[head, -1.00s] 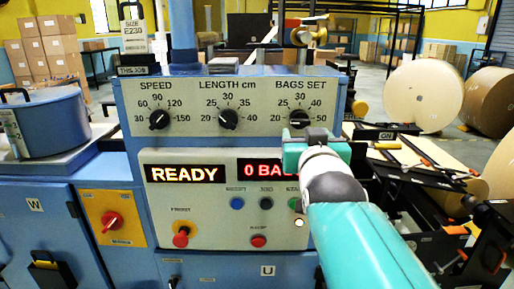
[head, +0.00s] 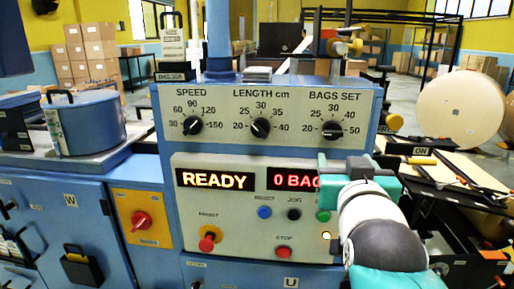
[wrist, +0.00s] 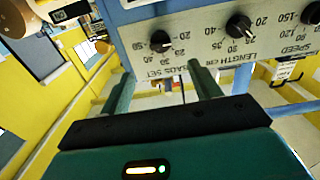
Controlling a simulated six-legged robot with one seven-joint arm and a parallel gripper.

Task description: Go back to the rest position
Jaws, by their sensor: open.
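My gripper (head: 345,162) is in front of the right side of the grey control panel (head: 270,112), just below the BAGS SET dial (head: 333,130) and partly over the red "0 BAGS" display (head: 290,178). In the wrist view its two green fingers (wrist: 162,88) stand apart with nothing between them. The dials show upside down beyond the fingertips there. The SPEED dial (head: 192,126) and LENGTH dial (head: 261,128) are clear of the gripper. I cannot tell from the head view how far the fingertips are from the panel.
A blue pot (head: 88,122) stands left.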

